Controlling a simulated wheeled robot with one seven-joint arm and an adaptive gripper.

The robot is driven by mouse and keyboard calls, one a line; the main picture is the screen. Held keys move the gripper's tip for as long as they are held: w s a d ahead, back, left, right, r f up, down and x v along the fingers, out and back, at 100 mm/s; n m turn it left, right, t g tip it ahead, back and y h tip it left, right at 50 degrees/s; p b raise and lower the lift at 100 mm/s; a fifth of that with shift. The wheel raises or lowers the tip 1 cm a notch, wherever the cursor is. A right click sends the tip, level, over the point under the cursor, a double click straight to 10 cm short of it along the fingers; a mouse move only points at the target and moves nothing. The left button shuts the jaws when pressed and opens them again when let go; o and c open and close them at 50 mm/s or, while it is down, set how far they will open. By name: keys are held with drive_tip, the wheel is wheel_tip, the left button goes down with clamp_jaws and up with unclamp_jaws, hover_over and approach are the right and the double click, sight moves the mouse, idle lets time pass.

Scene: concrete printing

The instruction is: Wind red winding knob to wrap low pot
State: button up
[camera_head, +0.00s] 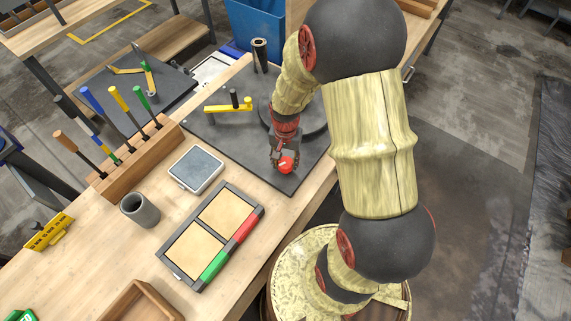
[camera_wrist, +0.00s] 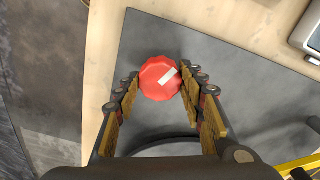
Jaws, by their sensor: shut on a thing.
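The red winding knob (camera_head: 286,165) is round and scalloped, with a white stripe on top. It sits near the front corner of a dark square board (camera_head: 215,132). In the wrist view the knob (camera_wrist: 155,80) lies between the fingertips, its stripe slanting up to the right. My gripper (camera_head: 284,158) points down and is shut on the knob; its fingers also show in the wrist view (camera_wrist: 162,88). A dark round disc (camera_head: 312,138) stands on the board, partly hidden by my arm. I cannot clearly make out a low pot on it.
A yellow-handled lever (camera_head: 228,106) and a dark upright cylinder (camera_head: 260,54) stand on the board. A grey lidded box (camera_head: 196,169), a tray with two tan panels (camera_head: 179,274), a grey cup (camera_head: 140,209) and a wooden tool rack (camera_head: 138,161) share the bench.

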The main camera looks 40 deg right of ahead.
drive_tip(key=shift+n, duration=0.5)
drive_tip(key=shift+c, duration=0.2)
drive_tip(key=shift+o, duration=0.2)
drive_tip(key=n, duration=0.4)
drive_tip(key=shift+p, duration=0.35)
drive_tip(key=shift+n, duration=0.6)
drive_tip(key=shift+c, duration=0.2)
drive_tip(key=n, duration=0.4)
drive_tip(key=shift+p, duration=0.4)
drive_tip(key=shift+n, duration=0.5)
